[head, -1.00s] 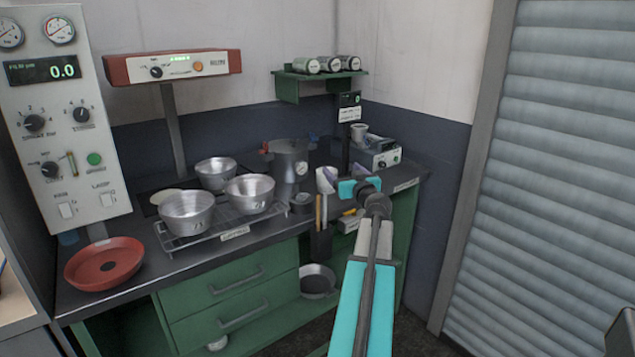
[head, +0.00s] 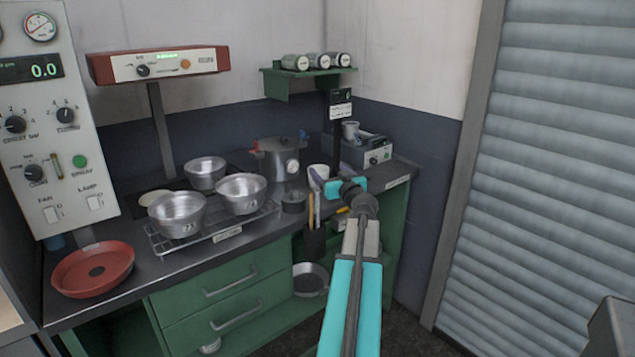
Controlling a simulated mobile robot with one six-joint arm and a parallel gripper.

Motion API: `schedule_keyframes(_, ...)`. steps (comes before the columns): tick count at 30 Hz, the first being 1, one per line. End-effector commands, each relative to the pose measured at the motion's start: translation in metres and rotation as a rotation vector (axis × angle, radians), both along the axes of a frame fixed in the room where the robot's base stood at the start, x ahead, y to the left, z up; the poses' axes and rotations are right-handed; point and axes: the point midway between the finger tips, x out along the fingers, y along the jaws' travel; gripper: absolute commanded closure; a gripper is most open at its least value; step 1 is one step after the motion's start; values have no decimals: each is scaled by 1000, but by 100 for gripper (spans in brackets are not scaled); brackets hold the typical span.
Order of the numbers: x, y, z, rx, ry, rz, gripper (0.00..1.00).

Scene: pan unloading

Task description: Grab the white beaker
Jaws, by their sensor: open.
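A white beaker (head: 318,172) stands on the dark bench top, right of the steel pot. My gripper (head: 331,178) reaches over the bench at the near right side of the beaker. Its fingers are open and point away from me toward the back of the bench. One finger overlaps the beaker in the picture, so part of the beaker is hidden. I cannot tell whether the finger touches it. Nothing shows held between the fingers.
A steel pot (head: 280,159) and a small dark pot (head: 293,201) stand left of the beaker. Several metal bowls sit around a wire rack (head: 225,231). A grey device (head: 372,153) with a pale cup (head: 350,130) on it stands behind. A red dish (head: 93,268) is front left.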

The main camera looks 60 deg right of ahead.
Motion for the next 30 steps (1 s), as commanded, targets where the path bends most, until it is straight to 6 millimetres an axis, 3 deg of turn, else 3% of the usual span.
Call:
schedule_keyframes(17,1,1,-66,2,1,1,21)
schedule_keyframes(30,21,-15,-66,-1,1,1,21)
